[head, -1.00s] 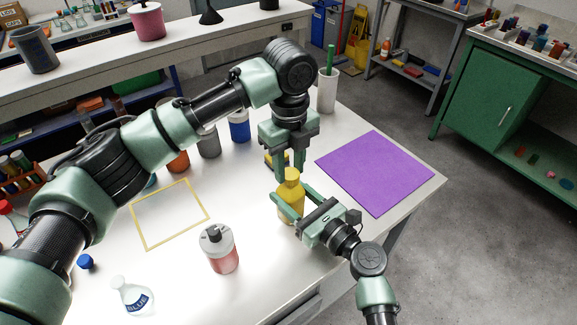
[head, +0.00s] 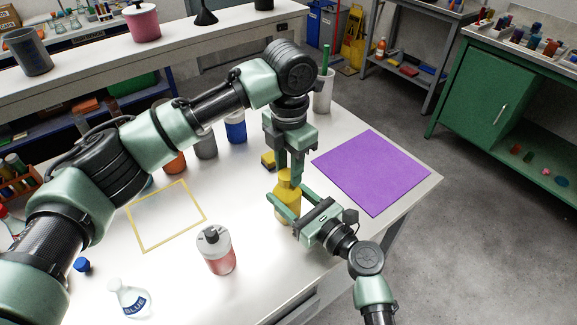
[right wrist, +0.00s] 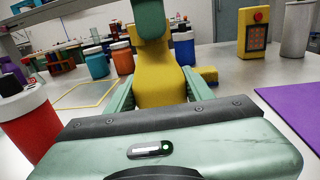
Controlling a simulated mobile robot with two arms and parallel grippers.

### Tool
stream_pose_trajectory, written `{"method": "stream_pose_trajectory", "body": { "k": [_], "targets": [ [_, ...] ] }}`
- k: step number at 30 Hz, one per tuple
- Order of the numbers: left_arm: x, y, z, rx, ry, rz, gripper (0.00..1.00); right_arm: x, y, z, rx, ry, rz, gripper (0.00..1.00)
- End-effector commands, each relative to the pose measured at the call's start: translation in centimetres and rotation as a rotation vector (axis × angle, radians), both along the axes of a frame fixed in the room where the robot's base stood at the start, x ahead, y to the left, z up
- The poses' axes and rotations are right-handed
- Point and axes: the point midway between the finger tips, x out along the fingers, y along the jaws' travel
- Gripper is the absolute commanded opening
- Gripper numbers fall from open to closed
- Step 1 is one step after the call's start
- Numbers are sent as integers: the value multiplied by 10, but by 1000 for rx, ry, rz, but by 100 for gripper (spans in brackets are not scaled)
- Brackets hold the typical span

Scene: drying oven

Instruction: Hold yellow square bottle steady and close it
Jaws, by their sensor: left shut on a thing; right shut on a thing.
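The yellow square bottle (head: 287,208) stands upright on the white table; it also fills the middle of the right wrist view (right wrist: 160,82). My right gripper (head: 284,203) is shut on its body, one finger on each side. My left gripper (head: 291,178) points straight down over the bottle and is shut at its top, on what looks like its yellow cap. One green finger (right wrist: 150,18) of it covers much of the top in the right wrist view, so how the cap sits on the neck is hidden.
A red bottle with a grey top (head: 216,250), a clear BLUE-labelled bottle (head: 130,298) and a loose blue cap (head: 82,265) are at left. A small yellow block (head: 268,160) lies behind the bottle. A purple mat (head: 372,172) lies at right, a yellow frame (head: 146,243) at left.

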Motion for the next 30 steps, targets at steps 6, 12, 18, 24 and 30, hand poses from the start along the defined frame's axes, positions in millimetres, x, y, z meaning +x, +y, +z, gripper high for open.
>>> {"method": "stream_pose_trajectory", "body": {
  "k": [6,12,18,24,30],
  "targets": [
    [0,0,1,-1,-1,2,55,0,0,-1,-1,1,0,0],
    [0,0,0,-1,-1,3,55,0,0,-1,-1,1,0,0],
    [1,0,7,-2,-2,3,55,0,0,-1,-1,1,0,0],
    [1,0,33,-1,-3,3,55,0,0,-1,-1,1,0,0],
    [0,0,46,-1,1,4,55,0,0,-1,-1,1,0,0]
  ]
}}
